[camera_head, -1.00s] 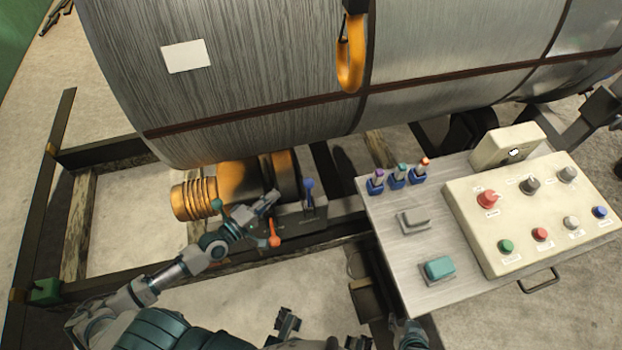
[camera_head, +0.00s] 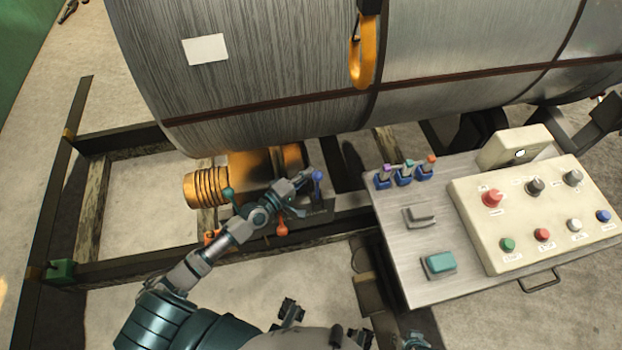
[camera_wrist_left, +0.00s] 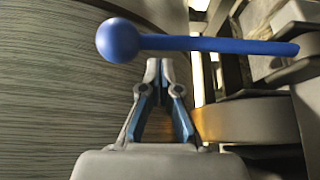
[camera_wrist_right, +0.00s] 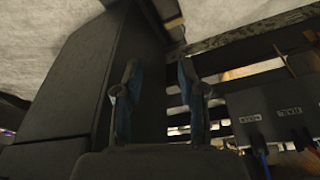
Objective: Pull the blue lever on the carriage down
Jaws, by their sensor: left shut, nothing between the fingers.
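The blue lever (camera_head: 317,182) stands up with its ball knob at the top, on the grey carriage housing (camera_head: 318,209) below the big drum. In the left wrist view the lever (camera_wrist_left: 220,45) crosses ahead of the fingertips, ball to the left. My left gripper (camera_head: 306,177) is shut and empty, just left of the lever in the head view. Its tips (camera_wrist_left: 160,64) appear close to the shaft; I cannot tell whether they touch it. My right gripper (camera_wrist_right: 158,72) is open, with nothing seen between its fingers.
An orange-red lever (camera_head: 282,228) and a green-tipped lever (camera_head: 229,195) are close to my left arm. A ribbed orange motor (camera_head: 206,188) lies left. The drum (camera_head: 270,75) looms behind. A control desk (camera_head: 395,255) with several knobs and small levers stands right.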

